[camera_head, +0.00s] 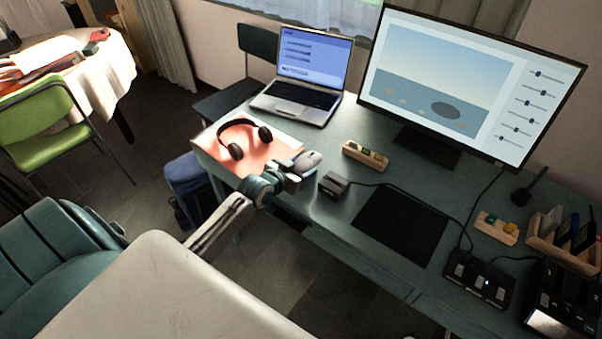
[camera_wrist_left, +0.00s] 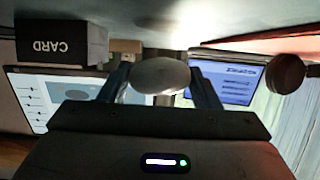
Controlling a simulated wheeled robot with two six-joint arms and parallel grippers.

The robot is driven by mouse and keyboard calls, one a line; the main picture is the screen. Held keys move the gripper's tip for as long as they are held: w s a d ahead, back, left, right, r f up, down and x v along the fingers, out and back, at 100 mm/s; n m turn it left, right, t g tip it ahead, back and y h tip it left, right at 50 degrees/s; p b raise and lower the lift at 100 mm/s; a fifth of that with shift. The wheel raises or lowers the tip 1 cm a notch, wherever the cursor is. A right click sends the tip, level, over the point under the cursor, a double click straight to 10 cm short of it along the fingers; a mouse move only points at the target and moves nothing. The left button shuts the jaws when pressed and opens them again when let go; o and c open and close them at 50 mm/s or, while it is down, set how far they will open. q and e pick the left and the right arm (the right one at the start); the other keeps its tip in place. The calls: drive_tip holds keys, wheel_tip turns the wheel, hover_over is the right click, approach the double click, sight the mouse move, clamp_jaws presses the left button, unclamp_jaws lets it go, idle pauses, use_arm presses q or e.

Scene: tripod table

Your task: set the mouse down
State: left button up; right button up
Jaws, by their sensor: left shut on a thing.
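The mouse (camera_head: 311,157) is small and grey and sits in my left gripper (camera_head: 301,165), over the desk's front edge area between the headphones and a small dark box. In the left wrist view the mouse (camera_wrist_left: 160,75) shows as a pale rounded shape between the two fingers of the left gripper (camera_wrist_left: 160,84), which is shut on it. I cannot tell its exact height above the desk. My right gripper is not in view.
A black mat (camera_head: 387,226) lies bare on the desk. Headphones (camera_head: 236,152) rest on a reddish sheet to the left. The dark box (camera_head: 334,184), marked CARD in the wrist view (camera_wrist_left: 60,44), stands close right. A wooden block (camera_head: 365,155), laptop (camera_head: 297,104) and monitor (camera_head: 431,140) stand behind.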

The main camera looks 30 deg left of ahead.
use_arm(q)
drive_tip(key=shift+f, duration=1.5)
drive_tip(key=o, duration=1)
drive_tip(key=shift+r, duration=0.15)
drive_tip(key=v, duration=1.2)
